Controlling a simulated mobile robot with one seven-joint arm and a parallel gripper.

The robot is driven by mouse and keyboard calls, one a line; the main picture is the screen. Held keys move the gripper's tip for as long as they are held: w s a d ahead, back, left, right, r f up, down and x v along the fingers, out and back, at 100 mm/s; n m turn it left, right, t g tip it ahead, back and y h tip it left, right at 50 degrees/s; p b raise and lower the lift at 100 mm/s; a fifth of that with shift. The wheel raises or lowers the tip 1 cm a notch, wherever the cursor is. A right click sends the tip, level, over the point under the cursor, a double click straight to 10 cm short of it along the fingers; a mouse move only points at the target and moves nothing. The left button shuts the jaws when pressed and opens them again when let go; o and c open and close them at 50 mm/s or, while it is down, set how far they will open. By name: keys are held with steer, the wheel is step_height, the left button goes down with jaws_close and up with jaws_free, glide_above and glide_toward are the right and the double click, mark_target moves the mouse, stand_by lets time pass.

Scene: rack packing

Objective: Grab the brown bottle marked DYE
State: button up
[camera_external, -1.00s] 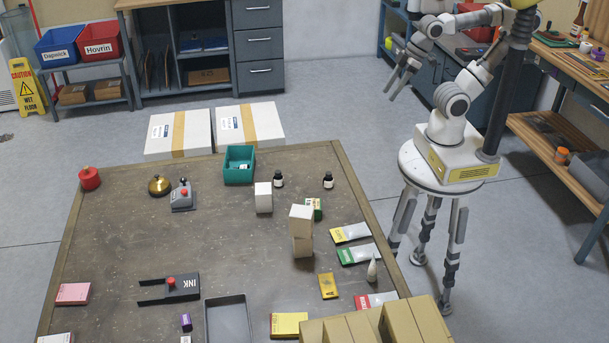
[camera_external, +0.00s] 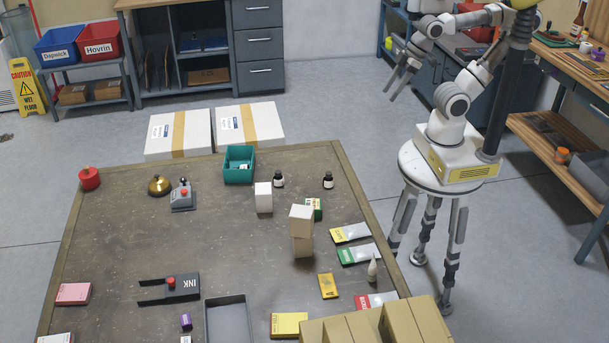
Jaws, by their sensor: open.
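Two small dark bottles with black caps and white labels stand upright near the far right of the table: a left one (camera_external: 278,180) beside a white box, and a right one (camera_external: 328,181) standing alone. Their labels are too small to read, so I cannot tell which says DYE. Another brown bottle (camera_external: 578,22) stands on the bench at the upper right, its label also unreadable. My gripper (camera_external: 391,94) is open and empty, in the air beyond the table's far right corner, well apart from the bottles.
A green bin (camera_external: 239,178) with something small inside is left of the bottles. A grey tray (camera_external: 228,299) and cartons (camera_external: 365,327) are in front. The table's middle is clear.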

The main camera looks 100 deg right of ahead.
steer(key=w+d+f+n+t+h, duration=0.15)
steer(key=w+d, duration=0.45)
steer(key=w, duration=0.6)
steer(key=w+d+f+n+t+h, duration=0.1)
steer(key=w+d+f+n+t, duration=0.15)
steer(key=w+d, duration=0.65)
steer(key=n+y, duration=0.4)
steer(key=y, duration=0.7)
glide_toward(277, 174)
steer(key=shift+t, duration=0.3)
steer(key=s+d, duration=0.3)
steer(key=d, duration=0.1)
steer(key=shift+s+r+b, duration=0.25)
steer(key=shift+s+b, duration=0.15)
steer(key=shift+w+a+f+y, duration=0.1)
steer(key=shift+a+f+y, duration=0.05)
steer(key=shift+a+y, duration=0.1)
steer(key=b+x, duration=0.2)
steer(key=x, duration=0.8)
steer(key=shift+w+a+f, duration=0.15)
steer(key=shift+w+f, duration=0.05)
steer(key=shift+w, duration=0.15)
steer(key=shift+r+b+x, duration=0.15)
steer(key=shift+b+x, duration=0.25)
steer(key=shift+x, duration=1.1)
steer(key=shift+r+b+x, duration=0.15)
steer(key=shift+b+x, duration=0.2)
steer(key=shift+x, duration=1.2)
steer(key=shift+a, duration=0.1)
